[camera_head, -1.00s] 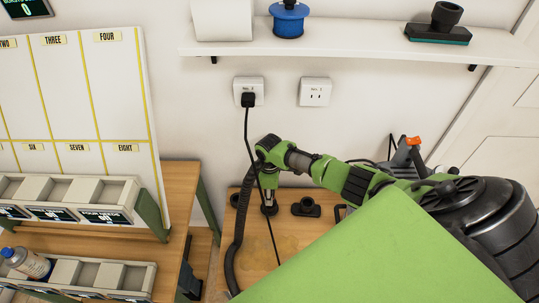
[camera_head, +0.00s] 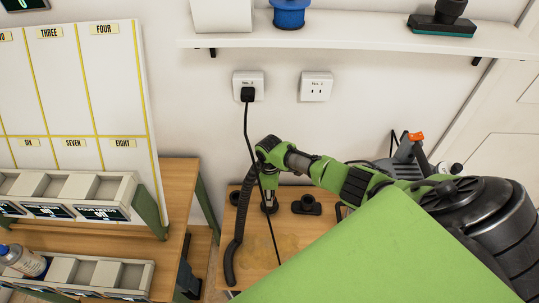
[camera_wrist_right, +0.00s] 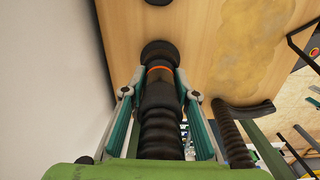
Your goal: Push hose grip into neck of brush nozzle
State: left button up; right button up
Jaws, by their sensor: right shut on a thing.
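My right gripper (camera_head: 268,207) points down over the wooden bench near the wall. In the right wrist view its teal-lined fingers (camera_wrist_right: 160,100) are shut on the black ribbed hose grip (camera_wrist_right: 160,122), which has an orange ring and a wide dark end facing the bench. The hose (camera_head: 236,225) hangs in a curve left of the gripper. A small black nozzle (camera_head: 306,205) lies on the bench right of the gripper, apart from it. A dark piece of it shows at the wrist view's top edge (camera_wrist_right: 158,2). I cannot make out its bristles. My left gripper is out of view.
A black power cord (camera_head: 247,150) hangs from the socket past the gripper. A black floor head with a teal edge (camera_head: 441,22) and a blue spool (camera_head: 289,14) stand on the shelf (camera_head: 350,38). A grey thing with an orange top (camera_head: 415,140) stands behind my arm.

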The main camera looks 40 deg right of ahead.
jog(key=shift+f, duration=0.1)
dwell(0.5)
jog(key=o, duration=1.2)
jog(key=shift+c, duration=0.2)
notch_tip(320, 180, up, 12)
jog(key=shift+r, duration=0.1)
